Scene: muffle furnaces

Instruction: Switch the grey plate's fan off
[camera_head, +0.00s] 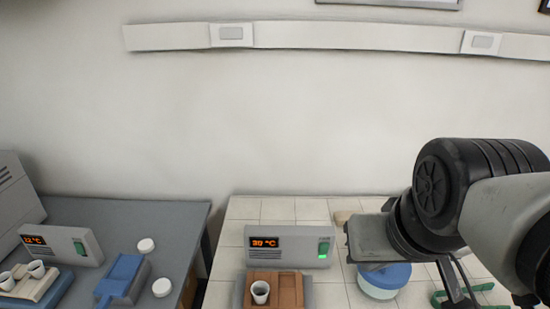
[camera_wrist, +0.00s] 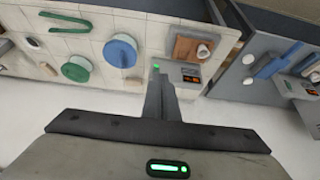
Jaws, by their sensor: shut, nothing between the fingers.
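The grey plate (camera_head: 307,292) stands on the white tiled bench, with a terracotta block (camera_head: 290,288) and a white crucible (camera_head: 260,291) on it. Its upright panel (camera_head: 268,257) has an orange display and a green switch (camera_head: 324,248) with a lit green light (camera_head: 323,256) below. The light also shows in the wrist view (camera_wrist: 155,68). My gripper (camera_wrist: 160,80) is shut and empty; in the wrist view its fingers overlap the panel edge near the light. In the head view it hangs to the right of the panel, apart from it. The switch position cannot be read clearly.
A blue-lidded tub (camera_head: 385,277) stands right of the plate, with a green handle-like thing (camera_head: 478,290) beyond it. On the left bench are another plate with a panel (camera_head: 62,240), a blue tool (camera_head: 122,278) and small white pots (camera_head: 145,245). Tiles behind the panel are mostly clear.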

